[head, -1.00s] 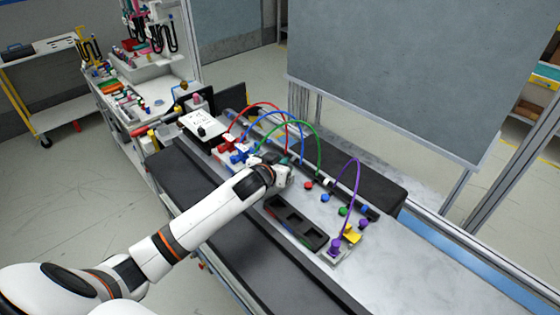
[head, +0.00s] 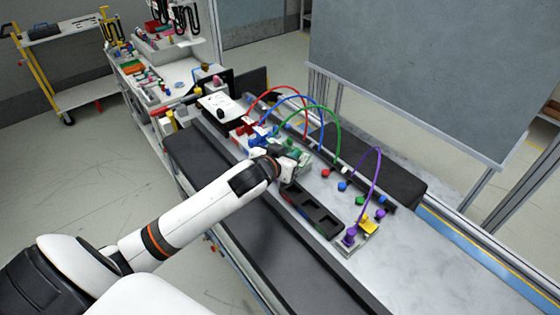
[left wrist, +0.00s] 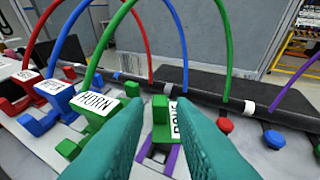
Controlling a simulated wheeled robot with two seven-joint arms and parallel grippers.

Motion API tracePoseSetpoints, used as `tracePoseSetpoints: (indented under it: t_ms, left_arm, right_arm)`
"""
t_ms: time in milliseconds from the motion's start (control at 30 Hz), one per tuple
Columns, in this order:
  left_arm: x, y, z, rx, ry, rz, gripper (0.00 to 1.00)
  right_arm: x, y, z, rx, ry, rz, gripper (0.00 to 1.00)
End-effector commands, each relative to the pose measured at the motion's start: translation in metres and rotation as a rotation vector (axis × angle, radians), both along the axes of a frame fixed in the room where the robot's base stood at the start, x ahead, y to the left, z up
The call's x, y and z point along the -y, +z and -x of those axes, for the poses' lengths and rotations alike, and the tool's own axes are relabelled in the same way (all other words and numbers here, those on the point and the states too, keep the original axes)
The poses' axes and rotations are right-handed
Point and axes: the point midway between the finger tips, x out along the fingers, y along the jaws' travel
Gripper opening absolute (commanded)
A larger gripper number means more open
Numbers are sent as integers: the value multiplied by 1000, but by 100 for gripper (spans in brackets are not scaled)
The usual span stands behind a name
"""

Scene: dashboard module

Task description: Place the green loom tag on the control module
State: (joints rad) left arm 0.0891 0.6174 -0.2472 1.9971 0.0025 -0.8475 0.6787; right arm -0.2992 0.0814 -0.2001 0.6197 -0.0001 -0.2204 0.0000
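In the left wrist view, a green block with a white lettered label (left wrist: 160,122) stands between the two teal fingers of my left gripper (left wrist: 160,100). The fingers are apart, with a gap showing on the block's left side; the right finger hides part of the label. To its left is a green connector labelled HORN (left wrist: 95,108), with a green cable arching from it. In the head view my left gripper (head: 296,166) is low over the bench beside the green connector (head: 292,145). My right gripper is not in view. I cannot tell which part is the control module.
Blue (head: 258,140) and red (head: 246,126) cabled connectors stand farther left. A black compartment tray (head: 312,212) lies right of the gripper. A purple cable (head: 379,165) arches beyond it, near several coloured knobs. The bench's right end is clear.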

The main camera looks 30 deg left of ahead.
Motion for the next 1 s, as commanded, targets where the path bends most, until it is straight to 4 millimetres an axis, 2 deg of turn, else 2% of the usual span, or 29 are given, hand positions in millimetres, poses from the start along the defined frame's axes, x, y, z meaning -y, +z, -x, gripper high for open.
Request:
tracePoseSetpoints:
  t_ms: [100, 333, 1000]
  left_arm:
    - [1, 6, 21, 0, -2, -1, 23]
    - [2, 17, 43, -1, 0, 0, 23]
    - [3, 19, 45, 0, 0, 0, 23]
  right_arm:
    - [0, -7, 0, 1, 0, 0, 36]
    - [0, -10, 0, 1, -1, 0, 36]
    - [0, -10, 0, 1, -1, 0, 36]
